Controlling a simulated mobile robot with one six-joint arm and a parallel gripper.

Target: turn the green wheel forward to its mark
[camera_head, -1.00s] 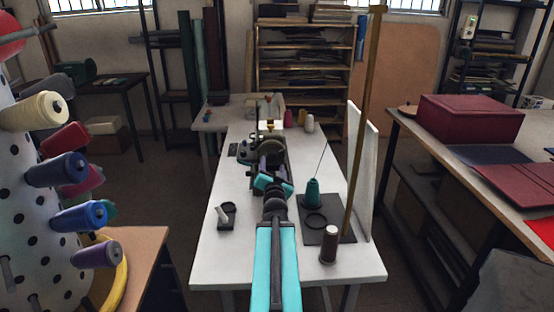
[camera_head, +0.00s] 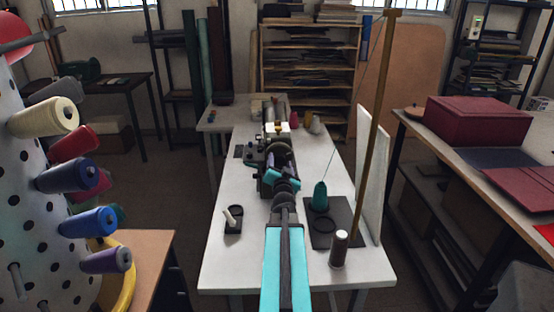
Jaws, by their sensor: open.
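A dark sewing machine (camera_head: 254,168) stands on the white table, straight ahead of me. I cannot clearly make out a green wheel or its mark; my arm covers much of the machine's near end. My teal and black arm reaches up the middle of the picture to this end. My gripper (camera_head: 283,156) is a small dark shape beyond the arm's teal wrist, close to the machine. It is open, but its fingertips are hard to separate from the dark machine. I cannot tell whether it touches anything.
On the white table (camera_head: 226,264), a teal thread cone (camera_head: 320,197) stands on a dark plate by a tall brown post (camera_head: 374,130), right of my arm. A small dark holder (camera_head: 233,225) is at left. A spool rack stands far left.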

